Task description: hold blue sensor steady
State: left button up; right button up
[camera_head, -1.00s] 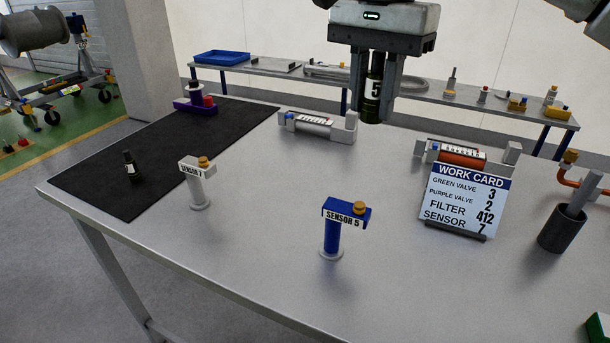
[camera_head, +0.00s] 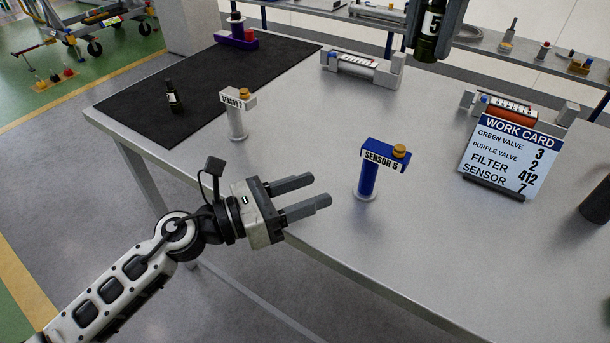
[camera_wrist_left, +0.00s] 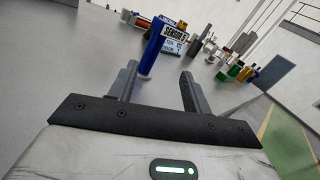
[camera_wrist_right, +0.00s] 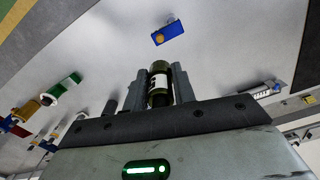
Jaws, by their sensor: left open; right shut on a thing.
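The blue sensor (camera_head: 368,178), labelled SENSOR 5 with an orange knob on top, stands upright on a round base on the grey table. My left gripper (camera_head: 322,190) is open and empty, to the left of the blue sensor and apart from it, its fingers pointing toward it. In the left wrist view the blue sensor (camera_wrist_left: 151,52) shows ahead, between the fingertips. My right gripper (camera_head: 435,25), at the top edge of the head view, is shut on a dark bottle (camera_head: 427,42) with a white label. The bottle also shows in the right wrist view (camera_wrist_right: 159,86).
A white sensor (camera_head: 237,118), labelled SENSOR 7, stands left of the blue one. A work card (camera_head: 511,157) stands to the right. A black mat (camera_head: 215,82) bears a small dark bottle (camera_head: 173,97) and a purple stand (camera_head: 238,38). The table around the blue sensor is clear.

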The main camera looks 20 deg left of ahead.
aim_at(363, 169)
pick_arm(q)
jog(key=w+m, duration=0.1)
jog(key=m, duration=0.1)
jog(key=shift+w+f+m+g, duration=0.1)
jog(key=shift+m+g, duration=0.2)
jog(key=shift+w+d, duration=0.2)
jog(key=shift+w, duration=0.05)
jog(key=x, duration=1.1)
jog(key=shift+w, duration=0.1)
jog(key=shift+c, duration=0.3)
grip_shut()
pick_arm(e)
notch_tip(363, 169, down, 9)
jog(key=shift+s+a, duration=0.1)
